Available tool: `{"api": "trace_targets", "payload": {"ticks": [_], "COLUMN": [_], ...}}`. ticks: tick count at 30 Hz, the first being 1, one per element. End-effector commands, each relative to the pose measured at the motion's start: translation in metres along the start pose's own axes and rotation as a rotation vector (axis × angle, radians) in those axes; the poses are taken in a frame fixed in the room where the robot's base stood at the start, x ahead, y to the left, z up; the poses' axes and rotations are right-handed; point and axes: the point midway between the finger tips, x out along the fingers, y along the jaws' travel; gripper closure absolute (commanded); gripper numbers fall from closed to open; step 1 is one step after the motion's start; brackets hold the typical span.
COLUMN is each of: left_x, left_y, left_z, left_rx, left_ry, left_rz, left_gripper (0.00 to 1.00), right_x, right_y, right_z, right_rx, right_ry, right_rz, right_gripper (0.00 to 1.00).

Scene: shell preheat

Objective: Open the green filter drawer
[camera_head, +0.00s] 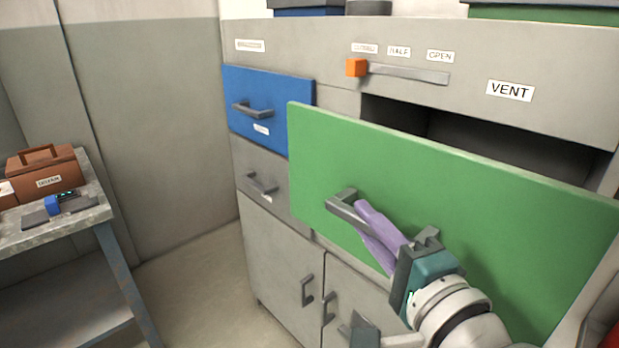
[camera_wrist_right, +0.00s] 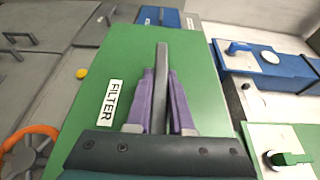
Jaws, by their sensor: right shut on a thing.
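The green filter drawer (camera_head: 450,190) stands out from the grey cabinet, and a dark gap shows above and behind its front. Its grey bar handle (camera_head: 342,206) is near the left end of the front. My right gripper (camera_head: 370,222) has its purple fingers closed around the handle. In the right wrist view the handle (camera_wrist_right: 162,70) lies between both fingers, and the green front (camera_wrist_right: 195,60) bears a FILTER label (camera_wrist_right: 110,102). The drawer's inside is hidden behind its front. My left gripper's fingers do not show.
A blue drawer (camera_head: 275,95) and a small grey drawer (camera_head: 262,165) sit shut at left. An orange-knobbed vent slider (camera_head: 356,67) is above. A side table (camera_head: 60,225) holds a brown toolbox (camera_head: 42,165). Bare floor (camera_head: 190,280) lies between table and cabinet.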

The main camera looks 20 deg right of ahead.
Motion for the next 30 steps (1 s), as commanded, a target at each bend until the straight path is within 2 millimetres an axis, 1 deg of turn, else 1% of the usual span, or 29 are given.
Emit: {"api": "trace_targets", "payload": {"ticks": [1,6,12,18,28,29,30], "left_x": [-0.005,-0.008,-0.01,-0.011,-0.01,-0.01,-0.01], "left_y": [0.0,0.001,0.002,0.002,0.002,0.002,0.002], "left_z": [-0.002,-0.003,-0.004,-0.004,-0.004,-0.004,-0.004], "left_rx": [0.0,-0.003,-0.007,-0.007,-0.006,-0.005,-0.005], "left_ry": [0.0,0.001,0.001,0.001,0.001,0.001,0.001], "left_rz": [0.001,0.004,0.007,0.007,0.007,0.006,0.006], "left_gripper": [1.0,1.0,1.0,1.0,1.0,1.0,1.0], "right_x": [-0.005,-0.017,-0.025,-0.029,-0.029,-0.029,-0.029], "right_y": [-0.003,-0.002,-0.002,-0.001,-0.001,-0.001,-0.001], "right_z": [0.012,0.041,0.062,0.07,0.071,0.071,0.071], "right_rx": [0.007,0.004,0.002,0.0,-0.001,-0.001,-0.001], "right_ry": [0.0,0.0,0.001,0.0,-0.001,-0.001,-0.001], "right_rz": [0.0,-0.002,-0.004,-0.004,-0.004,-0.004,-0.004], "right_gripper": [1.0,1.0,1.0,1.0,1.0,0.79,0.74]}}
